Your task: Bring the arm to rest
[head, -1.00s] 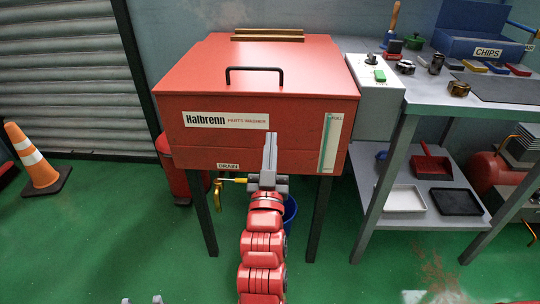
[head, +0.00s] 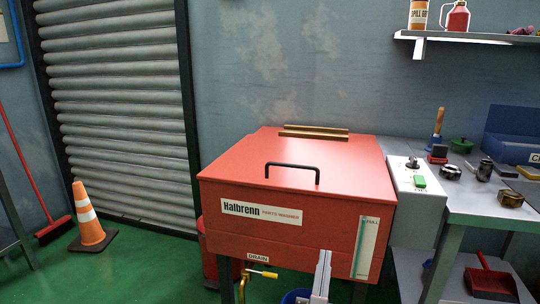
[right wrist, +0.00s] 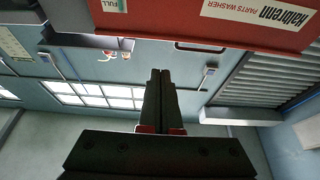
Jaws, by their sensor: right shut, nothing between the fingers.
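My right gripper (head: 324,252) is at the bottom of the head view, its fingers pointing up in front of the red parts washer's front panel (head: 300,240). I cannot tell the gap to the panel. In the right wrist view the dark fingers (right wrist: 160,72) are together with nothing between them. The washer's lid (head: 310,155) is closed, with a black handle (head: 292,166) on it. Most of my right arm is below the head view's edge. My left gripper is not in view.
A grey control box (head: 418,225) with a green button joins the washer to the grey bench (head: 455,205), which holds small parts. An orange cone (head: 90,220) and red broom (head: 28,165) stand left, beside open green floor.

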